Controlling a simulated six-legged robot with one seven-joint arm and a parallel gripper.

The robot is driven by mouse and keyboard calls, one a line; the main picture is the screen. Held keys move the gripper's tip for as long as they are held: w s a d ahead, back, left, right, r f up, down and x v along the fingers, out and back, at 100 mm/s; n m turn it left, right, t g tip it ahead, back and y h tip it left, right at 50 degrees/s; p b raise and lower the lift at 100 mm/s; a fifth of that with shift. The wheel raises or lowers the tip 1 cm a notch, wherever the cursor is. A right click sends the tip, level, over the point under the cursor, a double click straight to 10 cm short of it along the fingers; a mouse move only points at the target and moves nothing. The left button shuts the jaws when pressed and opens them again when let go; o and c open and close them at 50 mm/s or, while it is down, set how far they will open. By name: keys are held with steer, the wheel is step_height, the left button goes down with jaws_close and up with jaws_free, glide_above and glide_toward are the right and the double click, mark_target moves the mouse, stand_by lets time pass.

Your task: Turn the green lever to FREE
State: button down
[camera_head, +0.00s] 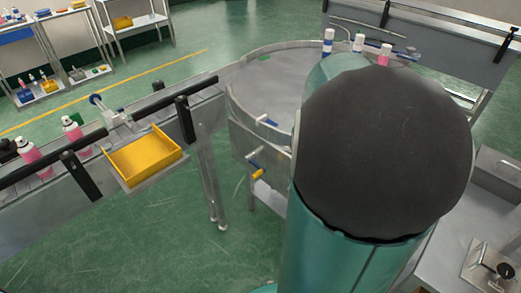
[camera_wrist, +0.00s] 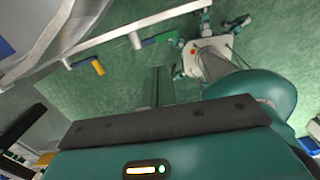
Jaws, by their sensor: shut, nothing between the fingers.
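In the wrist view, a small green piece (camera_wrist: 168,36), possibly the green lever, shows on the pale rail near the top centre. It blends with the green floor, and its setting and any FREE mark are unreadable. A white fitting (camera_wrist: 135,40) and a yellow handle (camera_wrist: 98,67) are on the same rail to its left. My gripper (camera_wrist: 163,85) shows below as dark fingers, shut and empty, apart from the rail. In the head view, my arm covers the right centre and hides the gripper; I cannot make out the green lever there.
A round metal table (camera_head: 262,90) stands at centre, with a blue-tipped handle (camera_head: 266,121) and a yellow handle (camera_head: 258,174) on its side. A conveyor with pink cans (camera_head: 74,130) and a yellow tray (camera_head: 145,158) is at left.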

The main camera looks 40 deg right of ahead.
steer(key=shift+n+y, duration=0.3)
steer(key=shift+n, duration=0.2)
steer(key=f, duration=0.5)
steer(key=s+d+f, duration=0.1)
steer(key=f, duration=0.9)
steer(key=shift+s+d, duration=0.2)
